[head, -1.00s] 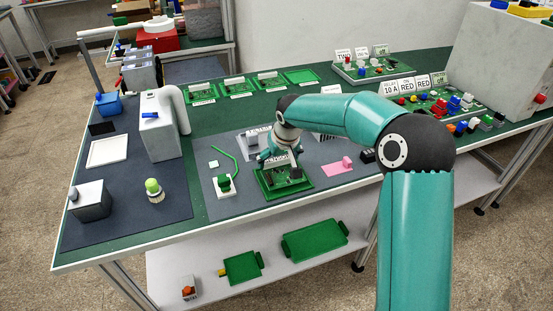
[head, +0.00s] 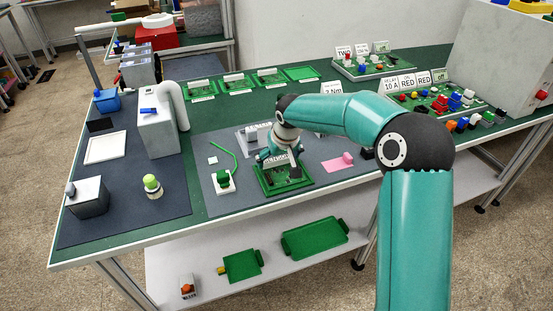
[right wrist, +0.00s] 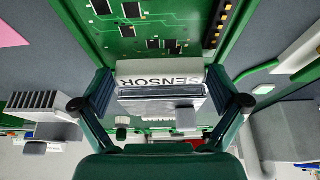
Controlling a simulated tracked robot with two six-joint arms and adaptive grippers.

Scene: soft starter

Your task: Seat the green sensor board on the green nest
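The green sensor board (head: 283,180) has dark chips and a white block marked SENSOR; it shows closely in the right wrist view (right wrist: 180,24). It lies level within the outline of the green nest (head: 292,190), whose raised rim (right wrist: 82,30) frames it in the right wrist view. I cannot tell whether it sits fully flat on the nest floor. My right gripper (head: 281,170) points down over the board. My left gripper is out of view.
Left of the nest is a white stand with a green block (head: 223,180). A pink piece (head: 338,163) lies to the right. A grey finned block (right wrist: 43,103) is close by. Several green boards in trays (head: 238,84) line the back. A grey cabinet (head: 500,55) stands right.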

